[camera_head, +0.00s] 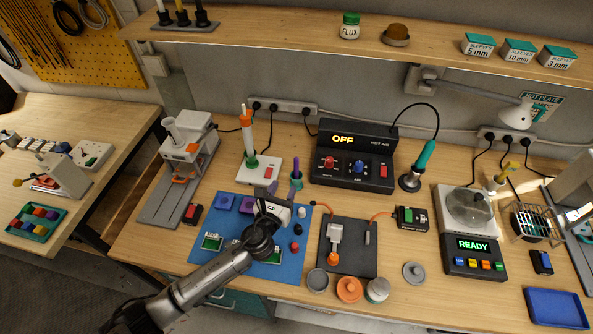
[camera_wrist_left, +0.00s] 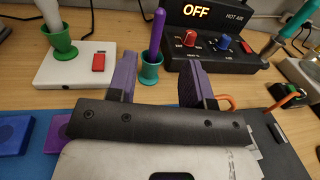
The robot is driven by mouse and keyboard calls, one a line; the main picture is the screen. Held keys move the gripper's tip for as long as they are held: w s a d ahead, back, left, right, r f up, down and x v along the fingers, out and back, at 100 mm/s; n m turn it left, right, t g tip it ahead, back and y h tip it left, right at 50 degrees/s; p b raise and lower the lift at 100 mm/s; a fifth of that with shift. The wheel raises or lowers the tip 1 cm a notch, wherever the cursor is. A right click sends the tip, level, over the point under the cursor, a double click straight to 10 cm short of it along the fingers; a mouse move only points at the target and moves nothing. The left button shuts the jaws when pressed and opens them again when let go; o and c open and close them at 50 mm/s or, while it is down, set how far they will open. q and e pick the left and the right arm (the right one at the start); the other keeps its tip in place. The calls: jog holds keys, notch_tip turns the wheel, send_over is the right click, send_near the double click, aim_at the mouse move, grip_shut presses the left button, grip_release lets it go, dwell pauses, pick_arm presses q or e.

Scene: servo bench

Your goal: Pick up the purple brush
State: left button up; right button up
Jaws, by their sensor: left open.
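The purple brush (camera_head: 297,174) stands upright in a small green cup (camera_head: 296,187) just behind the blue mat in the head view. My left gripper (camera_head: 275,193) is over the back of the mat, just in front of the cup. In the wrist view its purple-padded fingers (camera_wrist_left: 160,65) are spread, with the cup and brush showing between them, nearer the left finger. The jaws are empty. My right gripper is out of view.
A white stand (camera_head: 262,168) with a green holder is left of the cup. The black hot air station (camera_head: 352,160), reading OFF, is to the right. A dark mat (camera_head: 350,268) is at right.

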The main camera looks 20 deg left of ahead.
aim_at(295, 163)
pick_arm(q)
jog(key=w, duration=0.6)
jog(key=shift+w+b, duration=0.25)
jog(key=shift+b, duration=0.15)
jog(key=shift+w+a+b, duration=0.15)
jog(key=shift+w+b, duration=0.4)
jog(key=shift+w, duration=2)
jog(key=shift+c, duration=0.4)
grip_shut()
